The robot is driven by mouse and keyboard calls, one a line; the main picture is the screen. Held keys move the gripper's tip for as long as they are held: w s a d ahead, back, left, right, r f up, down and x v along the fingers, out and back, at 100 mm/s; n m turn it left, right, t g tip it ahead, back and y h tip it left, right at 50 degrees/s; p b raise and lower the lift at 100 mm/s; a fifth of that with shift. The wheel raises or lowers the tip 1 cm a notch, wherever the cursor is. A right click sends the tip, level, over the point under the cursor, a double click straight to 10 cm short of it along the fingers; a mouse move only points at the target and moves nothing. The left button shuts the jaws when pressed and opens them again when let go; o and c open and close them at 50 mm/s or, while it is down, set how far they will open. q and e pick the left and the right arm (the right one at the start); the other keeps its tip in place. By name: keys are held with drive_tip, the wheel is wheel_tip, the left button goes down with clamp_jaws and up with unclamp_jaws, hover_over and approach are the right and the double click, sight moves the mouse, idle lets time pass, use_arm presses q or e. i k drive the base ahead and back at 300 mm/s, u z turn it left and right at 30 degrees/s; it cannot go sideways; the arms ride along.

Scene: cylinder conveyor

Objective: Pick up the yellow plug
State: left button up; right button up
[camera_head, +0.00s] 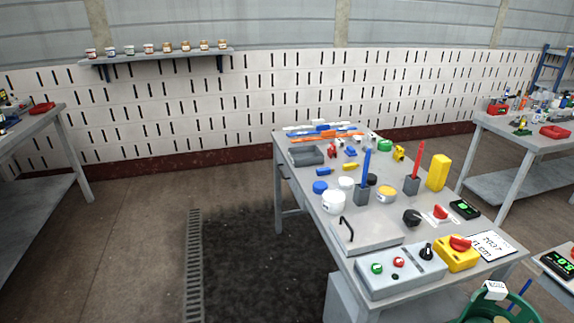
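Two small yellow pieces lie on the grey workbench (310,195), and I cannot tell for certain which is the yellow plug. One is a short yellow piece (350,167) lying near a small blue piece (322,171). The other is a rounder yellow piece (399,153) farther back, near a green round item (385,145). Neither of my grippers is in view, and nothing in view holds either piece.
Upright blue (366,165) and red (419,160) rods stand in dark holders beside a tall yellow block (438,172). White and blue round containers, a grey tray (306,155) and a control box (400,272) crowd the bench. Open floor lies left.

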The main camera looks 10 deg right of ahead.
sight(350, 166)
drive_tip(key=u, duration=0.15)
drive_tip(key=i, duration=3.85)
drive_tip(key=z, duration=4.1)
